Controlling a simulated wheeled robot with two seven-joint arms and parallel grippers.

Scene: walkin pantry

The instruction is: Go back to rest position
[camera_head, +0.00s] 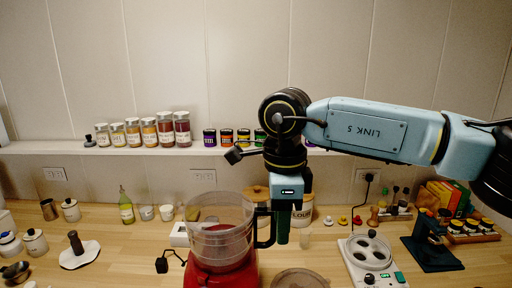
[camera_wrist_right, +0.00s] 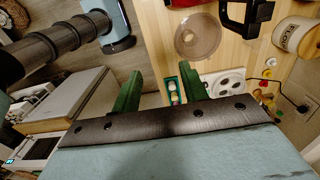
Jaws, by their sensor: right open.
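My right gripper (camera_head: 283,230) hangs from the blue right arm near the middle of the head view, fingers pointing down. It is in front of the flour jar (camera_head: 302,212) and beside the black handle of the food processor bowl (camera_head: 220,228); whether they touch cannot be told from this view. In the right wrist view, the two green fingers of the right gripper (camera_wrist_right: 160,90) stand apart with nothing held between them. The bowl's black handle (camera_wrist_right: 246,18) and the flour jar (camera_wrist_right: 297,38) show at the top right there. My left gripper is not in view.
The red food processor base (camera_head: 220,272) stands at the counter's front. A clear round lid (camera_head: 300,279) lies right of it. A white appliance (camera_head: 368,262) and a dark green stand (camera_head: 430,250) are further right. A shelf (camera_head: 60,150) with several jars runs behind.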

